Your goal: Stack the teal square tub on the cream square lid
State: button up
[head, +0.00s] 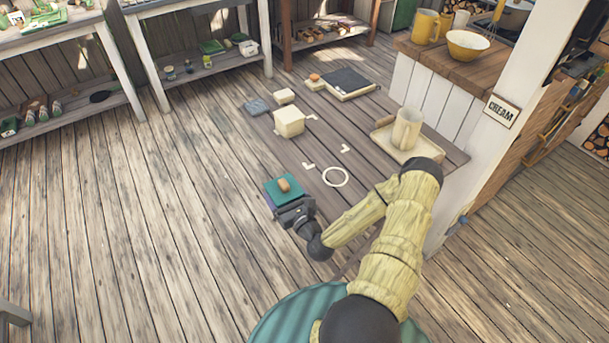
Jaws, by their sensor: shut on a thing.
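My gripper (290,208) is shut on a teal square piece (275,184), which looks like the teal square tub. A small tan rounded thing sits in the middle of its top. A purplish edge shows low at its left side. The gripper holds it at the left edge of the plank table, left of the white ring; its height above the surface is unclear. A cream square box-like block (289,122) stands farther back on the table. Its flat top may be the cream square lid, but I cannot tell lid from body.
A white ring (335,177) and white corner marks (345,148) lie on the table (320,142). Behind are a small cream block (284,96), a grey-blue flat square (257,107) and a dark-topped tray (349,83). A beige cup (407,130) stands on a tan tray at right.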

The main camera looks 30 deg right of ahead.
jog(key=s+a+f+h+b, duration=0.1)
jog(key=s+a+f+b, duration=0.1)
jog(key=a+f, duration=0.6)
jog(key=shift+s+a+f, duration=0.4)
jog(key=shift+s+f, duration=0.05)
jog(key=shift+s, duration=0.2)
jog(key=shift+a, duration=0.2)
